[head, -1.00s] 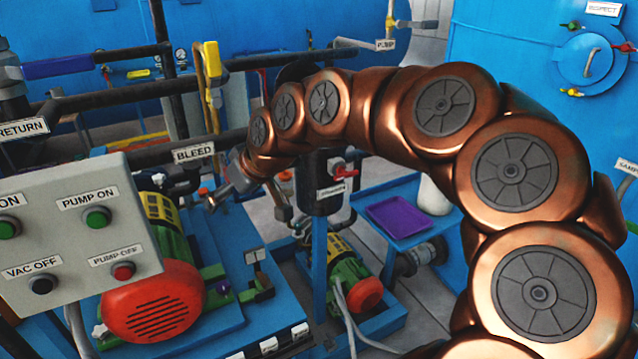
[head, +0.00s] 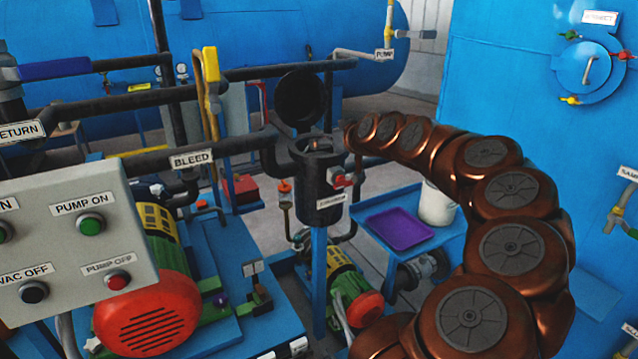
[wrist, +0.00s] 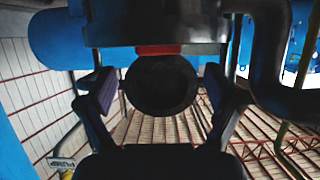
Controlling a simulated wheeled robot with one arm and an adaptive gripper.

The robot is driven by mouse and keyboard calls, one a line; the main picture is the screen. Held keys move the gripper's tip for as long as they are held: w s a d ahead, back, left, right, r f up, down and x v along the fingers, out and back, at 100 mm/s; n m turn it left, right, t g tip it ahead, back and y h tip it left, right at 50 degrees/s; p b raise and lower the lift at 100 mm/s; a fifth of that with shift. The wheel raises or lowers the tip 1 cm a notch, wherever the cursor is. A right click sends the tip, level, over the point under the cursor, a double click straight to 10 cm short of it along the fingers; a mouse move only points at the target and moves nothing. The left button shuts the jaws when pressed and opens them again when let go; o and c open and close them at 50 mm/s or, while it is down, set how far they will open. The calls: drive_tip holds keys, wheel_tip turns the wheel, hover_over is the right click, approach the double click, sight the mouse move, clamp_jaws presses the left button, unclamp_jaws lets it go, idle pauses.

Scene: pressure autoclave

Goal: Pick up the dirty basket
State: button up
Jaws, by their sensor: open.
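I cannot make out the dirty basket clearly. The black strainer housing (head: 316,190) stands upright on a blue post, its round lid (head: 302,98) swung open behind its mouth. A brownish patch shows at the mouth; I cannot tell whether it is the basket. In the wrist view, the dark lid (wrist: 162,85) appears between the fingers of my gripper (wrist: 158,78), with a dark body and a red part above it. My fingers are spread, and I see nothing gripped. In the head view my arm's end is just right of the housing's top; the fingers are not clearly visible.
A purple tray (head: 400,229) and a white bucket (head: 437,204) are on the blue stand to the right. A black pipe (head: 190,160) labelled BLEED runs left of the housing. The control box (head: 75,235) fills the lower left. A red handle (head: 342,181) sticks out from the housing.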

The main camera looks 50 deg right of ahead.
drive_tip(key=shift+p+x, duration=1.05)
drive_tip(key=shift+x, duration=1.25)
drive_tip(key=shift+d, duration=0.1)
clamp_jaws()
